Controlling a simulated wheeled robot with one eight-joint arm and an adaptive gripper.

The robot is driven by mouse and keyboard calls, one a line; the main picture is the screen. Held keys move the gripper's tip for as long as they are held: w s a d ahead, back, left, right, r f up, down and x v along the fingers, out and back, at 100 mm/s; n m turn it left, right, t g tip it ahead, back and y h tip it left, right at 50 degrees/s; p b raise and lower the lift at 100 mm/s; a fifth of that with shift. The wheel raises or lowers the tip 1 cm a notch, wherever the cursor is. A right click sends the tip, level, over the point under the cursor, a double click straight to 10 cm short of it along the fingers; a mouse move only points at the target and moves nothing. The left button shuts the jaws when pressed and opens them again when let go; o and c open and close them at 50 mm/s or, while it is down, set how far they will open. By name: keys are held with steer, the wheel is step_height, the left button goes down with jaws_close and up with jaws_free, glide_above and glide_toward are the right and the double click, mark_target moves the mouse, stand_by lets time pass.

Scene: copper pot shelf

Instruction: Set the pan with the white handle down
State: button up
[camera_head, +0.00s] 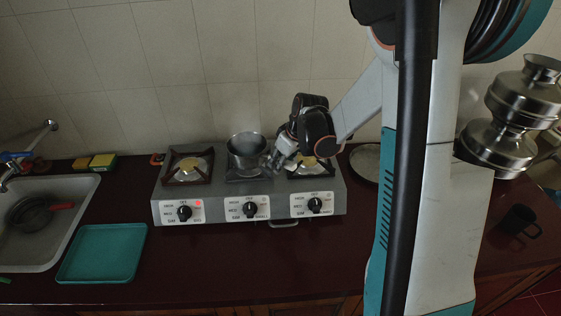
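A grey metal pan (247,147) sits at the middle burner of the stove, its opening facing up. I cannot tell whether it rests on the burner or is held just above it. No white handle shows clearly; the right side of the pan is partly covered by my gripper. My gripper (273,165) is just right of the pan, at its lower right side. Its fingers are small and dark here, so I cannot tell whether they are closed on a handle.
The grey stove (224,212) has a bare left burner (188,168); my arm partly covers the right one. A teal tray (102,253) and a sink (85,200) holding a red-handled pan (36,212) are left. A round metal plate (365,160), stacked metal pots (510,115) and a dark mug (520,220) are right.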

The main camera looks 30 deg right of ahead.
steer(key=shift+o, duration=0.2)
steer(key=p+v, duration=0.2)
steer(key=v, duration=1)
steer(key=shift+r, duration=0.1)
